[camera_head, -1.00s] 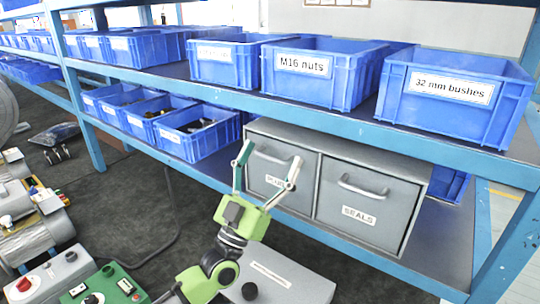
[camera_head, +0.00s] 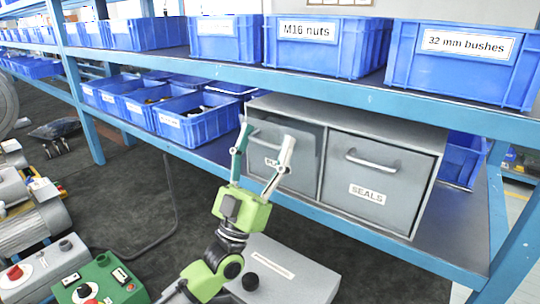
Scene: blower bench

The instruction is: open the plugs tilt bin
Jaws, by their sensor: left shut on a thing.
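The plugs tilt bin (camera_head: 297,174) is the left grey front of a two-bin cabinet on the lower shelf. Its label is mostly hidden behind my left gripper. My left gripper (camera_head: 266,134) is green with pale fingers. It is at the bin's handle, its fingers on either side of it, and shut on it. The handle is largely hidden by the fingers. I cannot tell for sure whether the front tilts out a little. The seals bin (camera_head: 370,175), with its own bar handle, is beside it on the right and looks closed. My right gripper is not in view.
The blue upper shelf edge (camera_head: 361,95) runs above the cabinet, with blue bins such as M16 nuts (camera_head: 345,58) on it. More open blue bins (camera_head: 199,129) stand left of the cabinet. A grey box (camera_head: 295,285) with a black knob is below my gripper.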

